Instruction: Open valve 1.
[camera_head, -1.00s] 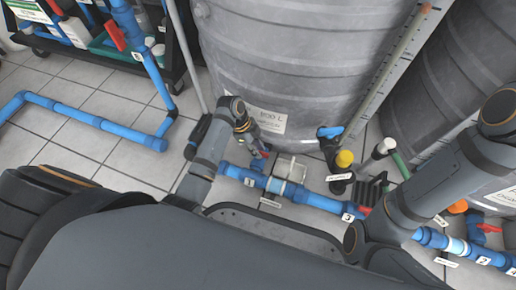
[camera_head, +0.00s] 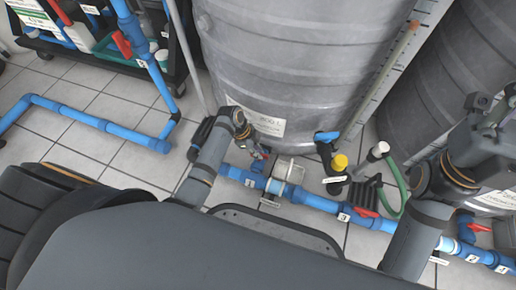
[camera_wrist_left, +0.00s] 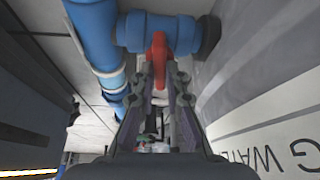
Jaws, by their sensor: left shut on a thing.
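My left gripper (camera_head: 260,158) reaches down to this valve. In the left wrist view my left gripper (camera_wrist_left: 159,85) is shut on the red handle, whose upper end shows beyond the fingertips. The handle stands in line with the fingers, across the blue fitting. In the head view my left arm hides much of the handle. The fingers of my right gripper are not in view.
A clear-bodied part (camera_head: 280,180) sits on the blue pipe right of valve 1. A red handle (camera_head: 363,210) by label 3 and another red handle (camera_head: 478,228) lie farther right. A yellow-capped part (camera_head: 339,162) stands by the tank. Tiled floor (camera_head: 110,160) is open at left.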

